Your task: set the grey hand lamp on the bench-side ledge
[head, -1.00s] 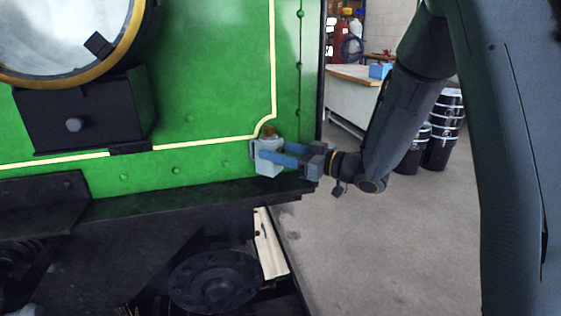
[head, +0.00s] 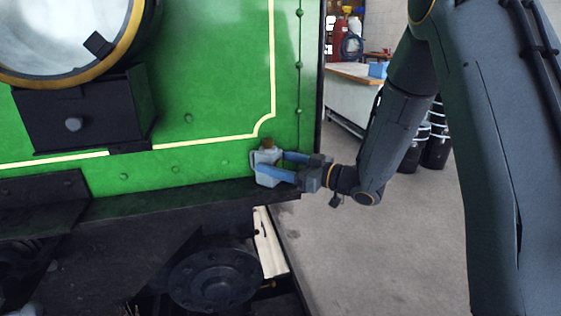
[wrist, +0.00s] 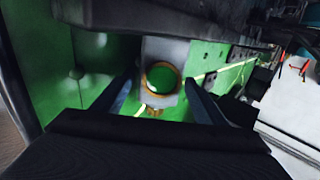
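The grey hand lamp (head: 267,158) stands upright at the right end of the dark ledge (head: 170,202) along the foot of the green tram front, its brown cap on top. Its base appears to rest on the ledge. My gripper (head: 270,163) reaches in from the right with its blue fingers spread on either side of the lamp. In the wrist view the lamp (wrist: 172,50) shows its brass-ringed round lens between the two fingers (wrist: 163,95), with gaps on both sides. The ledge appears there as a dark slab (wrist: 120,12) at the top.
The green tram wall (head: 210,110) rises directly behind the lamp. A black box with a knob (head: 85,115) is to the left. A workbench (head: 345,98) and black drums (head: 435,150) stand in the background. The floor right of the ledge is clear.

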